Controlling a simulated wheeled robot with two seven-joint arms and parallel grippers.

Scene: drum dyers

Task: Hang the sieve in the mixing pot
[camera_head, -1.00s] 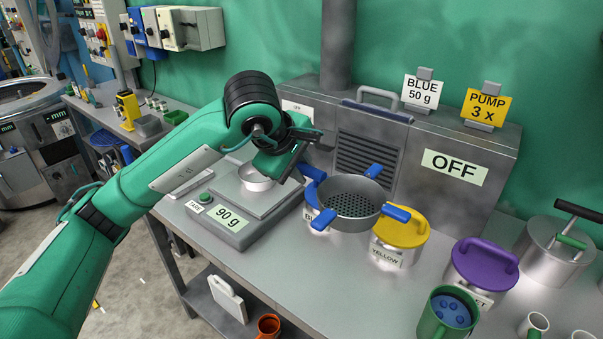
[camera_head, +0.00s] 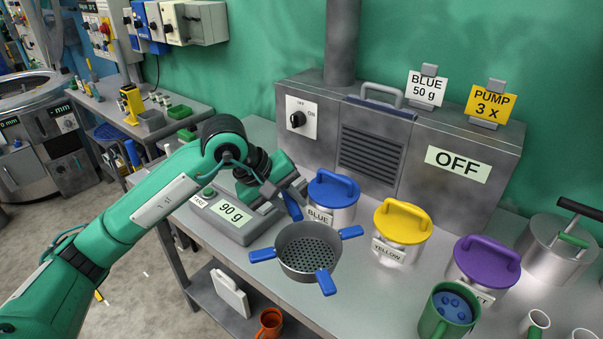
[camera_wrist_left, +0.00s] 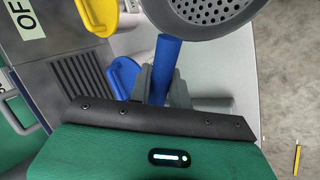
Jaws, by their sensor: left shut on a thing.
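The sieve (camera_head: 309,256) is a grey perforated bowl with several blue handles, held over the front edge of the bench. My left gripper (camera_head: 292,198) is shut on its rear-left blue handle. In the left wrist view the jaws (camera_wrist_left: 160,88) grip this blue handle (camera_wrist_left: 165,60), and part of the perforated sieve (camera_wrist_left: 205,12) shows at the top. The sieve looks roughly level and apart from the jars. I cannot identify the mixing pot with certainty; a large grey vessel (camera_head: 548,258) stands at the right. My right gripper is not in view.
Blue (camera_head: 333,198), yellow (camera_head: 402,232) and purple-lidded (camera_head: 485,265) jars stand behind and right of the sieve. A green mug (camera_head: 446,312) is near the front. The scale (camera_head: 233,216) reads 90 g. A grey machine marked OFF (camera_head: 430,150) backs the bench (camera_head: 375,300).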

